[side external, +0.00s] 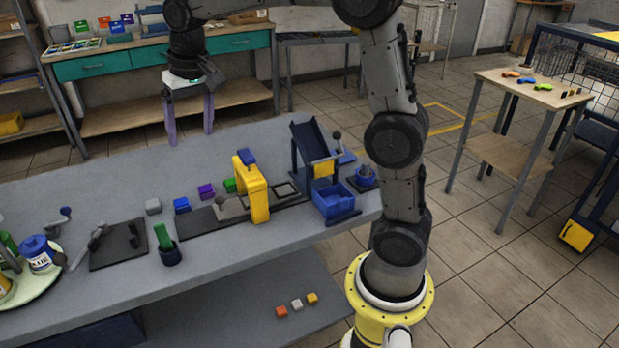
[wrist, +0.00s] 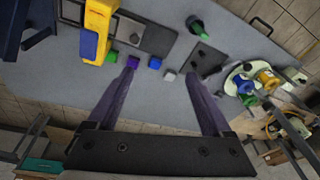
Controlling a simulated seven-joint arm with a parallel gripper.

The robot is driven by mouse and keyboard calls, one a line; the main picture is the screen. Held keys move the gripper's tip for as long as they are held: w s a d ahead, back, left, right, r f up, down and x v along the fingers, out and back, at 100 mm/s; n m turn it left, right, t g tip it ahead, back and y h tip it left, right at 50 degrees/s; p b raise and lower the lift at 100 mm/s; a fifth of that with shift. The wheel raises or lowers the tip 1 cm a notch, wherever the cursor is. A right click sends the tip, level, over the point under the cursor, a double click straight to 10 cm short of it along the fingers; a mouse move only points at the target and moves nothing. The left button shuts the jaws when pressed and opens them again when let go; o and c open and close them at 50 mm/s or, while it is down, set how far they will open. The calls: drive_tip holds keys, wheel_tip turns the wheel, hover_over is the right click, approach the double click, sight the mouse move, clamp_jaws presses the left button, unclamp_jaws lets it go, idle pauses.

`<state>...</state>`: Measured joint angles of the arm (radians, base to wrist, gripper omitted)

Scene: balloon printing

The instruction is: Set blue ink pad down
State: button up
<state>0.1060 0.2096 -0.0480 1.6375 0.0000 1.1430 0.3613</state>
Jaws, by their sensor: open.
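The blue ink pad (side external: 182,204) appears to be the small blue block in a row on the grey table. In the wrist view the blue block (wrist: 155,62) lies between a purple block (wrist: 133,62) and a grey block (wrist: 169,75). My gripper (side external: 189,136) is open and empty, well above the far side of the table, its fingers pointing down. In the wrist view my spread fingers (wrist: 161,73) frame the blue and grey blocks from above, touching nothing.
A yellow press (side external: 254,190) stands on a dark base to the right of the row, beside a green block (side external: 230,185). A blue bin with a chute (side external: 333,200) is further right. The table behind the row is clear.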

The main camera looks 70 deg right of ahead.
drive_tip(key=s+a+f+n+t, duration=0.1)
drive_tip(key=s+a+n, duration=0.1)
drive_tip(key=s, duration=1.1)
drive_tip(key=s+a+f+n+t, duration=0.2)
drive_tip(key=s+n, duration=0.1)
drive_tip(key=s, duration=1)
drive_tip(key=shift+s+a+f, duration=0.15)
drive_tip(key=shift+a, duration=0.1)
